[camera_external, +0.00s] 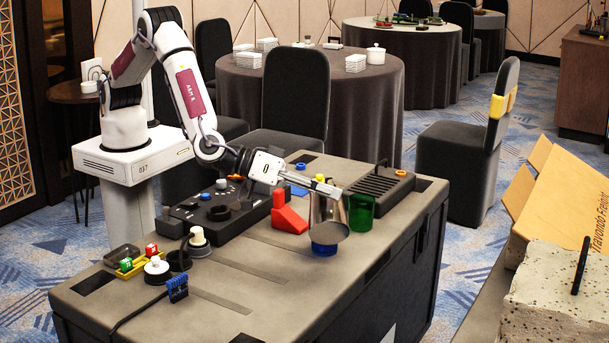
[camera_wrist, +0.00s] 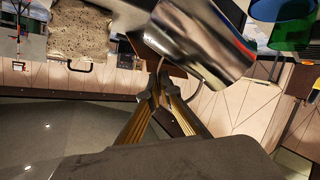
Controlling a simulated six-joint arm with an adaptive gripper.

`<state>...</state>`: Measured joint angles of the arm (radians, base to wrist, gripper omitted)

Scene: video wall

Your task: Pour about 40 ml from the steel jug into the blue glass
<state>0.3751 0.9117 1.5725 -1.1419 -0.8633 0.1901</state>
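The steel jug (camera_external: 328,212) is in the air over the front right part of the table, tilted. My gripper (camera_external: 328,188) is at its upper side. In the wrist view my gripper (camera_wrist: 158,92) has its fingertips close together on the thin handle of the jug (camera_wrist: 205,45). I cannot see any liquid or stream.
A green glass (camera_external: 362,212) stands close right of the jug. A red wedge (camera_external: 289,220) and a black control panel (camera_external: 215,210) are to the left. A black ribbed box (camera_external: 380,187) lies behind. The table's front middle is clear.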

